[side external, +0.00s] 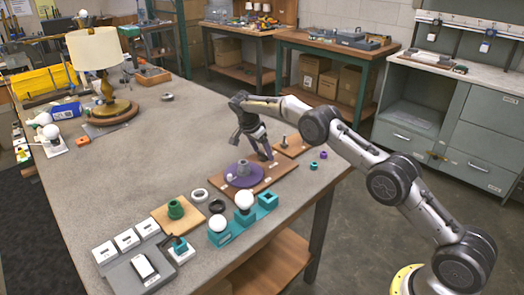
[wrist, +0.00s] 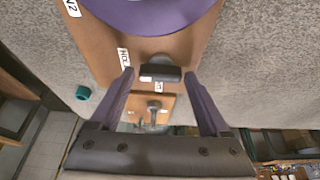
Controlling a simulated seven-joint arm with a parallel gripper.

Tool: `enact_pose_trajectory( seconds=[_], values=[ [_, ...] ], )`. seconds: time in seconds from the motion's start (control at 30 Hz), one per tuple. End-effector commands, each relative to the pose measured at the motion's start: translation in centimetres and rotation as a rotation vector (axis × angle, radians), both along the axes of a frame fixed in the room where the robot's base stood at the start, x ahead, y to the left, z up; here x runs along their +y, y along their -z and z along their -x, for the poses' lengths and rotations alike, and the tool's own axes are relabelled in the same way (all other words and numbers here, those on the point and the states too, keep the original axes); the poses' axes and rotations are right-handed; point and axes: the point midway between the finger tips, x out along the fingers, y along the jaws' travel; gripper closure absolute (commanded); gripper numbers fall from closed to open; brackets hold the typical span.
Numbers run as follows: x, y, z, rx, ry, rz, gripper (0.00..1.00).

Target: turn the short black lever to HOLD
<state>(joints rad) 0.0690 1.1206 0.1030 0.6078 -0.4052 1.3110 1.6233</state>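The short black lever (wrist: 160,73) lies crosswise on the wooden board (wrist: 100,55) in the wrist view. A white HOLD label (wrist: 123,57) is to its upper left, and small white labels I cannot read sit just below it. My gripper (wrist: 159,75) is open, with one purple-grey finger on each side of the lever. I cannot tell whether either finger touches it. In the side view my gripper (side external: 252,148) points down over the far end of the board (side external: 262,183), hiding the lever.
A purple disc (side external: 244,174) with a grey hub sits on the same board. A smaller board (side external: 291,147) with a grey post is just beyond. Small teal (side external: 314,165) and purple (side external: 323,155) parts lie near the right edge. A teal holder (side external: 232,226) with white bulbs stands in front.

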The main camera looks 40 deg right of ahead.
Motion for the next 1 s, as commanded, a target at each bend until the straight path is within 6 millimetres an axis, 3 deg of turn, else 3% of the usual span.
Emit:
enact_pose_trajectory(
  seconds=[0.27,0.7,1.0],
  values=[
    [0.6,-1.7,-0.1,-0.004,-0.002,0.001,0.2],
    [3.9,-9.3,-0.2,-0.003,0.0,0.0,0.2],
    [4.6,-11.0,-0.1,0.0,0.0,0.0,0.2]
  ],
)
